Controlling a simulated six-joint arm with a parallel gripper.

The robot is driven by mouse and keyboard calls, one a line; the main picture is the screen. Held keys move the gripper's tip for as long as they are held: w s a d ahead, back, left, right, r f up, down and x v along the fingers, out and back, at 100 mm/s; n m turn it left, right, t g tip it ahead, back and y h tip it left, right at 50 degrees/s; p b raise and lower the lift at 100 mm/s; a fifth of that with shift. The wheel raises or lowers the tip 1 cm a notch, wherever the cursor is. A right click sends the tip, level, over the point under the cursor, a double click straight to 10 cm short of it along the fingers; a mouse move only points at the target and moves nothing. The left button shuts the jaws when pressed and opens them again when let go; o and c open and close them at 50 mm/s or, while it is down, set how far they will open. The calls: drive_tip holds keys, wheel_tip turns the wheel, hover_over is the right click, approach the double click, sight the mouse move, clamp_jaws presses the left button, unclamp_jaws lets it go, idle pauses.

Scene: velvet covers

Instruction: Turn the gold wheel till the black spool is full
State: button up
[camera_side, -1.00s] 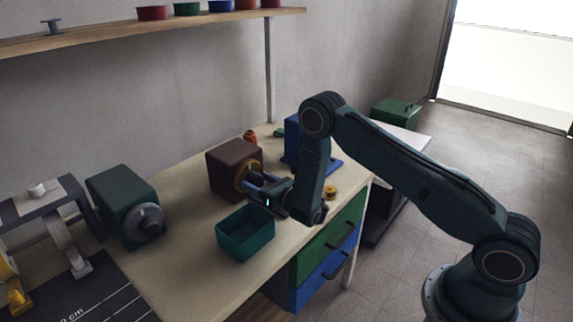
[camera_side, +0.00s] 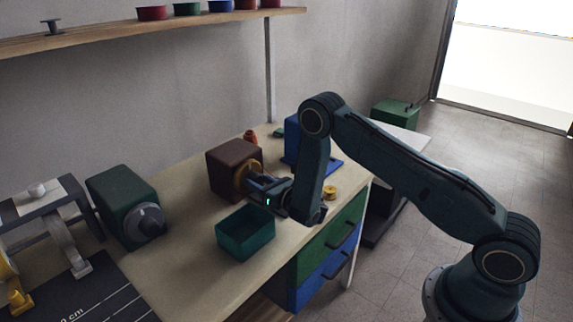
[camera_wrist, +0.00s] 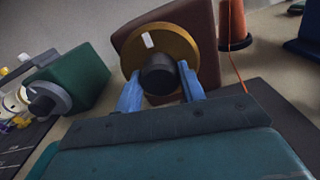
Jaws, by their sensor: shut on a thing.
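The gold wheel (camera_wrist: 180,44) stands upright on the front of a dark brown box (camera_wrist: 205,25). It bears a white mark on its upper left face in the wrist view and a dark round hub (camera_wrist: 159,74) at its middle. In the side view the wheel (camera_side: 240,179) is partly hidden by my gripper (camera_side: 256,186). The two blue fingers of my gripper (camera_wrist: 160,80) are shut on the hub, one on each side. I cannot pick out a black spool with certainty in either view.
A teal open bin (camera_side: 245,234) stands in front of the brown box. A green box with a grey wheel (camera_side: 151,221) stands left. An orange cone (camera_wrist: 234,25) with a thread and a blue stand (camera_side: 331,166) are to the right. A small gold piece (camera_side: 330,191) lies near the edge.

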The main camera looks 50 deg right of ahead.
drive_tip(key=shift+m, duration=0.3)
drive_tip(key=m, duration=1.1)
drive_tip(key=shift+m, duration=0.4)
drive_tip(key=m, duration=1.2)
drive_tip(key=o, duration=1)
drive_tip(key=shift+c, duration=0.2)
